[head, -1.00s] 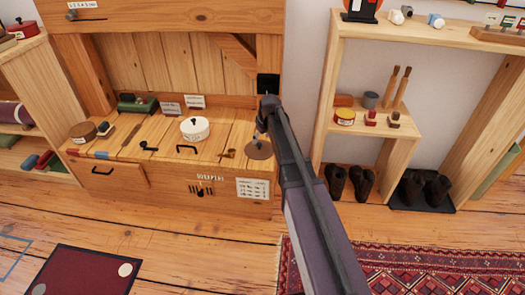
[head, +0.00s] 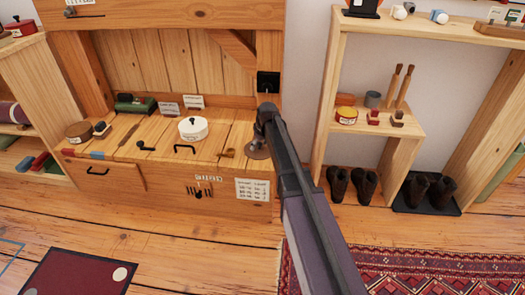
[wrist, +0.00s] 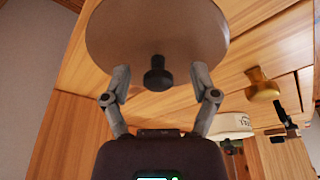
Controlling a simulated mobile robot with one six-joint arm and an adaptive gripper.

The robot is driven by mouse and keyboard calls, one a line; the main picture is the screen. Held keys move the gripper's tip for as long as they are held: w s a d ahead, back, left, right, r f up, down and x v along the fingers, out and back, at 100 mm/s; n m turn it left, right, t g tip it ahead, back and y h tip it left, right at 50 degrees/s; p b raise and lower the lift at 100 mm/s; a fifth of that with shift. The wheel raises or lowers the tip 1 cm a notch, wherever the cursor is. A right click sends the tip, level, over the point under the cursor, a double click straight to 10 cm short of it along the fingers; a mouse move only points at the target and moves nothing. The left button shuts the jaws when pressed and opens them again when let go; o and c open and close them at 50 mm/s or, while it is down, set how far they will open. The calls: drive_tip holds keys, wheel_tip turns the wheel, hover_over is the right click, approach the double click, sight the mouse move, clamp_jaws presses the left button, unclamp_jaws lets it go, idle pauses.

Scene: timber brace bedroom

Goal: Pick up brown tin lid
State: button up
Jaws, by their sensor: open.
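The brown tin lid (wrist: 115,35) is a round brown disc with a dark knob (wrist: 157,75) at its middle, seen close up in the wrist view. In the head view the lid (head: 259,154) lies at the right end of the wooden bench top, partly hidden by my gripper (head: 259,138). My gripper (wrist: 160,84) is open, with one finger on each side of the knob. Gaps show between the knob and both fingers. I cannot tell whether the fingertips touch the lid's top.
On the bench top (head: 160,160), a white lidded tin (head: 193,131) and a brass-coloured piece (head: 227,153) are to the left of the lid. A black box (head: 268,82) is on the post behind. A shelf unit (head: 325,125) stands to the right.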

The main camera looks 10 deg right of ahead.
sight(258, 143)
idle(0.3)
clamp_jaws()
drive_tip(key=shift+r, duration=0.25)
wheel_tip(258, 143, up, 3)
drive_tip(key=p, duration=0.3)
drive_tip(key=shift+p, duration=0.3)
drive_tip(key=s+a+r+p, duration=0.1)
drive_tip(key=s+a, duration=0.8)
drive_tip(key=s, duration=0.4)
drive_tip(key=shift+a+r, duration=0.25)
drive_tip(key=shift+r, duration=0.05)
drive_tip(key=shift+w+r+p, duration=0.1)
drive_tip(key=shift+p, duration=0.2)
